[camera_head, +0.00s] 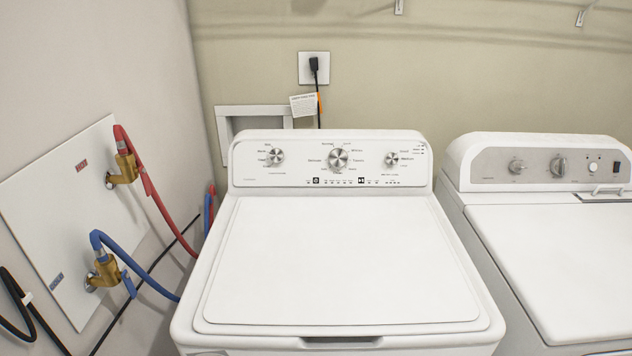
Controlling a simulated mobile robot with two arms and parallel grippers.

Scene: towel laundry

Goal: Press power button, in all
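A white top-loading washer (340,262) stands in the middle with its lid shut. Its upright control panel (248,180) has a large middle knob (338,158) and two smaller knobs, left (275,157) and right (392,159). Two small dark square marks, left (316,181) and right (361,180), sit low on the panel. A second machine (560,262) at the right has a grey panel with knobs, a pale round button (592,167) and a dark switch (615,167). The labels are too small to tell which is the power button. Neither of my grippers shows.
A white wall plate at the left (50,205) carries brass valves with a red hose (150,185) and a blue hose (135,268). A black plug (314,66) sits in the wall outlet (304,68). The washer lid is clear.

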